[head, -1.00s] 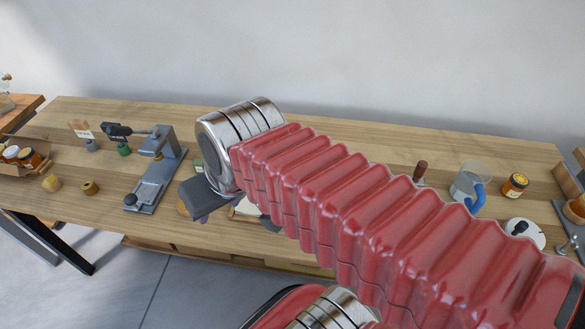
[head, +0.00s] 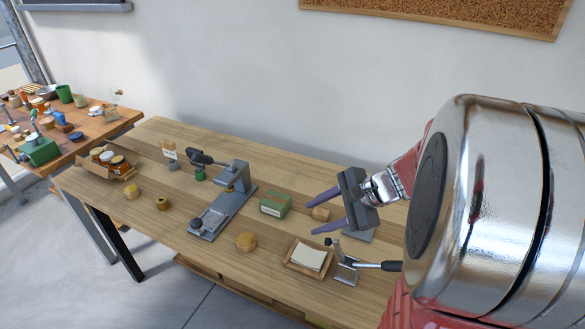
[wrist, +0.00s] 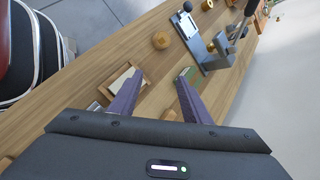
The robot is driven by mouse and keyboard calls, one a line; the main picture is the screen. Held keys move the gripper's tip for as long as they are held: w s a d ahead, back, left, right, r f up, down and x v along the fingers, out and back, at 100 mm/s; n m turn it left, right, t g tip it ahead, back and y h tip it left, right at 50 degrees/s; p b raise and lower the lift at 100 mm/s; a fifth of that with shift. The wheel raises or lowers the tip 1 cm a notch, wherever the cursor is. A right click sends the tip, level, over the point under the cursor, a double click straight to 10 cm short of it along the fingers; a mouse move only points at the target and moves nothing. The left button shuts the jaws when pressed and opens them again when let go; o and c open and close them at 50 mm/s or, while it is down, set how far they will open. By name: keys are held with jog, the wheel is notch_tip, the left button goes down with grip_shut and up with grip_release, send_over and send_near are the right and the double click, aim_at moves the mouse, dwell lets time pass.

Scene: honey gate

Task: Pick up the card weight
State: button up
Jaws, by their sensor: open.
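No label marks the card weight, and I cannot tell for certain which piece it is. A small tan wooden cylinder (head: 320,214) appears between the purple fingers of my gripper (head: 312,215) in the head view. A round yellow-brown wooden piece (head: 246,241) stands left of the card tray (head: 292,264); in the wrist view this round piece (wrist: 161,40) is beyond the fingertips. My gripper (wrist: 160,77) is open, and nothing is gripped. Its fingers point left, above the bench.
A green box (head: 275,205) stands left of the gripper. A grey lever press (head: 225,205) is farther left. A small metal stand with a black handle (head: 347,270) is beside the card tray. Jars in a crate (head: 120,175) sit at the far left.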

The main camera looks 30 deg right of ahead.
jog(key=s+d+f+m+t, duration=0.2)
jog(key=d+f+m, duration=0.1)
jog(key=d, duration=0.3)
jog(key=s+d+f+m+t+h, duration=0.1)
jog(key=s+d+f+m+t, duration=0.1)
jog(key=d+m, duration=0.4)
jog(key=s+d+f+m+t, duration=0.2)
jog(key=d+f+m, duration=0.2)
jog(key=d, duration=0.4)
jog(key=shift+s+f+m+t+h, duration=0.15)
jog(key=shift+f+m+t+h, duration=0.15)
jog(key=shift+f+m+h, duration=0.15)
send_over(363, 234)
jog(key=shift+s+f, duration=0.15)
jog(key=shift+f, duration=1.5)
jog(key=shift+x, duration=2.65)
jog(key=shift+s, duration=0.1)
jog(key=shift+c, duration=0.6)
